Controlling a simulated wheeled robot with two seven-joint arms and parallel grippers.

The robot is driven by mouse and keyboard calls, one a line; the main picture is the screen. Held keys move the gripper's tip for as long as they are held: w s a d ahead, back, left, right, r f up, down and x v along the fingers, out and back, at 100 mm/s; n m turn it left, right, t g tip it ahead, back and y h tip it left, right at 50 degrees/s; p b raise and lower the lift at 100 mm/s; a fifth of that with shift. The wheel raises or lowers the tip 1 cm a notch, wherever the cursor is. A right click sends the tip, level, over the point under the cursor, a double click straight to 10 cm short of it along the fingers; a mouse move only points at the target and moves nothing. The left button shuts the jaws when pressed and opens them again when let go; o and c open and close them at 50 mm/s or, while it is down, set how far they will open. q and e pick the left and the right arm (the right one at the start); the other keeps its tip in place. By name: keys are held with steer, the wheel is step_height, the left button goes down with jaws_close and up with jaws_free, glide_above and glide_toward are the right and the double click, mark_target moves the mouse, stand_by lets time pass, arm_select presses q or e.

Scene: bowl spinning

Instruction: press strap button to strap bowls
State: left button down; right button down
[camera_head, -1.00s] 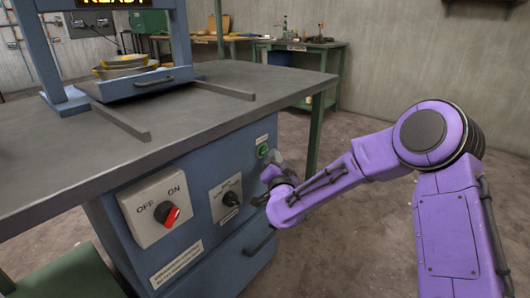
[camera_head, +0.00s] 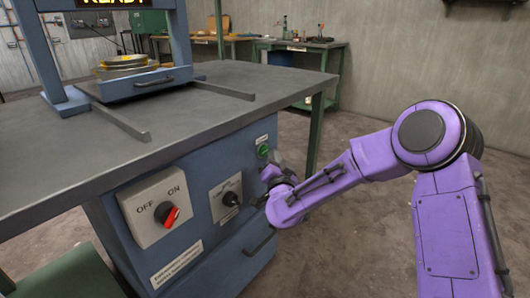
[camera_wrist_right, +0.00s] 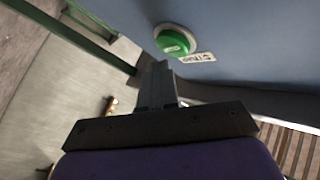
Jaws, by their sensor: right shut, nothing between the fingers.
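The green strap button (camera_head: 263,151) sits on the right end of the blue cabinet front, below a small label. It also shows large in the right wrist view (camera_wrist_right: 175,42), with a label beside it. My right gripper (camera_head: 275,165) is just below and to the right of the button in the head view. In the wrist view its shut, empty fingers (camera_wrist_right: 160,70) end just short of the button's image; I cannot tell whether they touch it. The stacked yellow and grey bowls (camera_head: 124,66) sit on the blue tray (camera_head: 140,84) on the workbench. My left gripper is out of view.
A red OFF/ON switch (camera_head: 167,214) and a black knob (camera_head: 230,198) are on the cabinet front, left of the button. A blue frame with a READY display (camera_head: 101,3) stands over the bowls. The floor right of the cabinet is open.

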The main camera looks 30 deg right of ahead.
steer(key=shift+w+a, duration=0.15)
steer(key=shift+w, duration=0.15)
steer(key=shift+w+a, duration=0.2)
steer(key=shift+w, duration=0.25)
stand_by(0.6)
steer(key=shift+s, duration=0.1)
steer(key=shift+s+d+p, duration=0.3)
steer(key=shift+s+d, duration=0.05)
steer(key=shift+s, duration=0.35)
steer(key=s, duration=0.1)
steer(key=s+d, duration=0.1)
steer(key=s, duration=0.1)
steer(key=s+d+p, duration=0.1)
steer(key=shift+s, duration=0.3)
steer(key=shift+a+f, duration=0.1)
stand_by(0.8)
